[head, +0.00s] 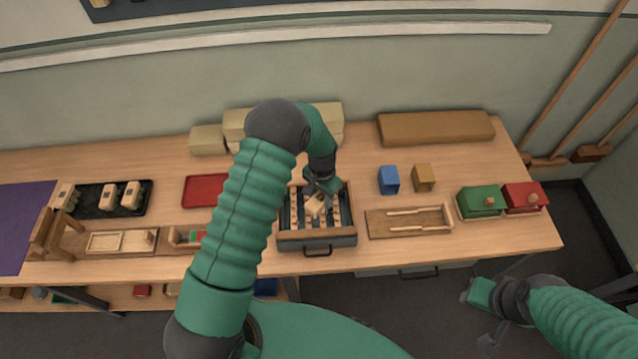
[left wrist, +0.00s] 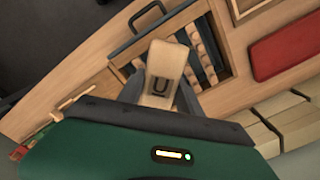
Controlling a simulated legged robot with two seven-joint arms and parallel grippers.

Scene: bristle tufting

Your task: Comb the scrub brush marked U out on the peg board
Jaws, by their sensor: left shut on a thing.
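My left gripper (head: 318,190) is shut on the scrub brush (head: 315,206), a pale wooden block. In the left wrist view the brush (left wrist: 161,62) shows a dark U on its face and sits between the fingers. Its bristles do not show clearly. The brush is over a dark box with a front handle (head: 318,241), which holds rows of small wooden pegs (left wrist: 207,48); I take this for the peg board. I cannot tell whether brush and pegs touch. My right gripper (head: 478,294) hangs off the table's front at lower right; its fingers are unclear.
A red tray (head: 205,190) and a black tray with pale blocks (head: 98,208) lie left. A wooden board with two sticks (head: 408,225), a blue block (head: 389,180) and a tan block (head: 423,177) stand right. Green (head: 478,203) and red boxes (head: 523,197) are further right.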

